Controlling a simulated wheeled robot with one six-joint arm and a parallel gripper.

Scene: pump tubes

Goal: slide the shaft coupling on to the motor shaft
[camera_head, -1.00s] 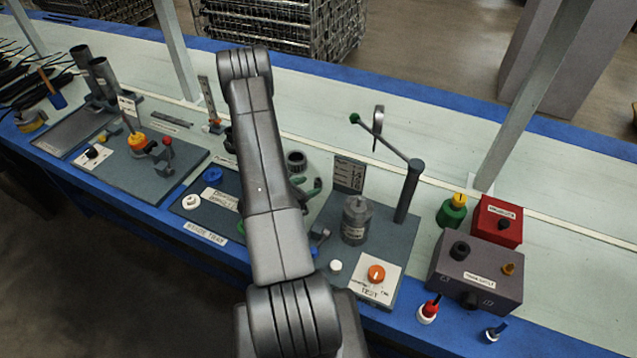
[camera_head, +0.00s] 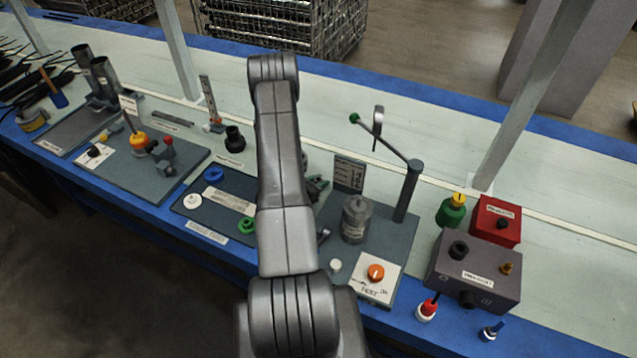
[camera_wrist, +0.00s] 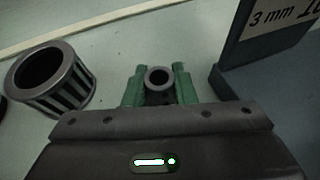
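The shaft coupling (camera_wrist: 160,78) is a small grey ring-ended sleeve in the wrist view. My gripper (camera_wrist: 159,88) has green fingers, one on each side of the sleeve, and is shut on it. In the head view, part of the green fingers (camera_head: 318,184) shows just right of my arm, which hides the rest and the coupling. The motor (camera_head: 356,222) is an upright grey cylinder on a dark base plate, with a short stub on top. It stands to the right of my gripper, apart from it. The motor does not show in the wrist view.
A marked dark placard (camera_head: 349,173) stands behind the motor; its edge is at the right in the wrist view (camera_wrist: 262,60). A ribbed dark ring (camera_wrist: 50,80) stands left of my gripper. A post with a green-knobbed lever (camera_head: 408,190) rises right of the motor. An orange knob (camera_head: 376,273) is in front.

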